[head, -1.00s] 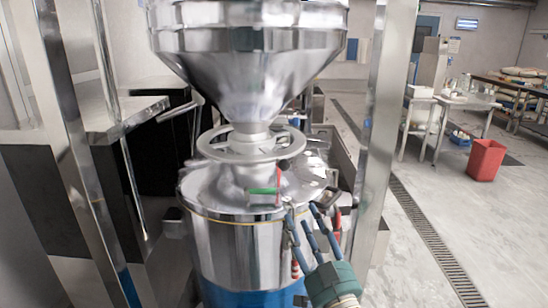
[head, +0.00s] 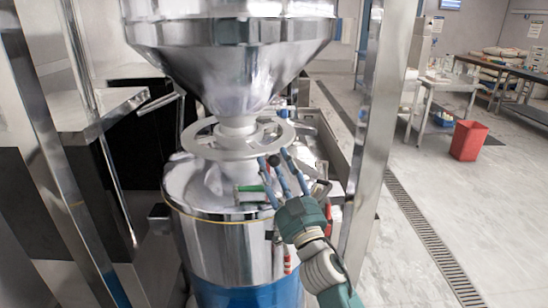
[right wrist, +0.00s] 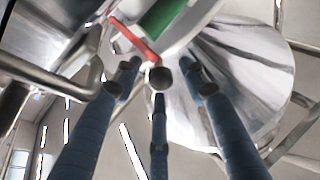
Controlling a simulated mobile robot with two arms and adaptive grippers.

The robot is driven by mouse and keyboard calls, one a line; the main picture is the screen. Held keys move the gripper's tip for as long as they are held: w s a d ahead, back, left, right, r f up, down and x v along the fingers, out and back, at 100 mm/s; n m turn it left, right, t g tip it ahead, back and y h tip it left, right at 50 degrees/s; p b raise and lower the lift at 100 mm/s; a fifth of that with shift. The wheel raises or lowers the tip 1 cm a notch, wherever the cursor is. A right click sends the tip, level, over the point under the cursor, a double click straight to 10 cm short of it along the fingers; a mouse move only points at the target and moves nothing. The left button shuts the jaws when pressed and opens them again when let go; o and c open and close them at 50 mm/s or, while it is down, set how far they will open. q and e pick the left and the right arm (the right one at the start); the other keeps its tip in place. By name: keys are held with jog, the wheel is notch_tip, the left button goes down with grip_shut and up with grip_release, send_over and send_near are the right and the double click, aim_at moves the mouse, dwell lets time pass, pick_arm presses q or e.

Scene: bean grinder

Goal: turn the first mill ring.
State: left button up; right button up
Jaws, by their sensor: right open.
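The mill ring (head: 203,150) is a grey metal wheel around the neck below the large steel hopper (head: 235,60). My right gripper (head: 277,165) has blue fingers and a teal palm. It is open, with its fingertips close to the front right part of the ring; I cannot tell if they touch it. My left gripper is not in view.
The steel mill drum (head: 220,240) with a blue base stands under the ring. A steel post (head: 368,130) rises just right of my right arm. A bent handle pipe (right wrist: 50,70) shows in the right wrist view. A red bin (head: 468,140) stands on open floor far right.

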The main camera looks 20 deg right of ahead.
jog(key=shift+x, duration=0.75)
grip_shut()
jog(key=shift+w+d+r, duration=0.1)
jog(key=shift+w+d, duration=0.1)
jog(key=shift+d, duration=0.5)
jog(key=shift+w+d, duration=0.2)
jog(key=shift+d, duration=0.5)
grip_release()
notch_tip(320, 180, up, 10)
